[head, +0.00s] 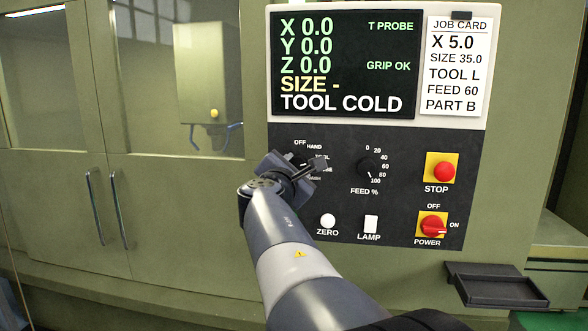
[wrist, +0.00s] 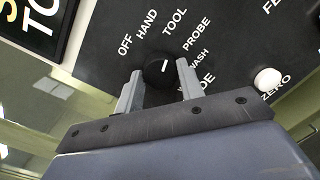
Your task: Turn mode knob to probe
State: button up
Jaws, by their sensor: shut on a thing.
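The black mode knob (wrist: 156,68) sits between my gripper's two fingertips in the wrist view. A short white mark shows on the right part of its face; I cannot tell for sure which label it points at. The labels OFF, HAND, TOOL, PROBE and WASH fan around it, with the PROBE label (wrist: 197,35) at its upper right. My gripper (wrist: 159,80) is shut on the knob. In the head view my gripper (head: 298,163) covers most of the knob and some of its labels.
The screen (head: 345,65) reads T PROBE, GRIP OK, SIZE - and TOOL COLD. A job card (head: 458,65) hangs beside it. The feed knob (head: 371,168), zero button (head: 328,221), lamp switch (head: 371,223), red stop button (head: 444,171) and power switch (head: 432,226) are nearby. A tray (head: 497,290) juts out below.

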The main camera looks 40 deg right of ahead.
jog(key=shift+f, duration=0.1)
jog(key=m+b, duration=0.3)
jog(key=shift+m, duration=0.3)
jog(key=shift+m+y+b, duration=0.4)
jog(key=shift+m+b, duration=0.45)
jog(key=shift+m, duration=0.65)
jog(key=o, duration=1)
jog(key=b+v, duration=0.2)
jog(key=v, duration=0.9)
jog(key=shift+b, duration=0.35)
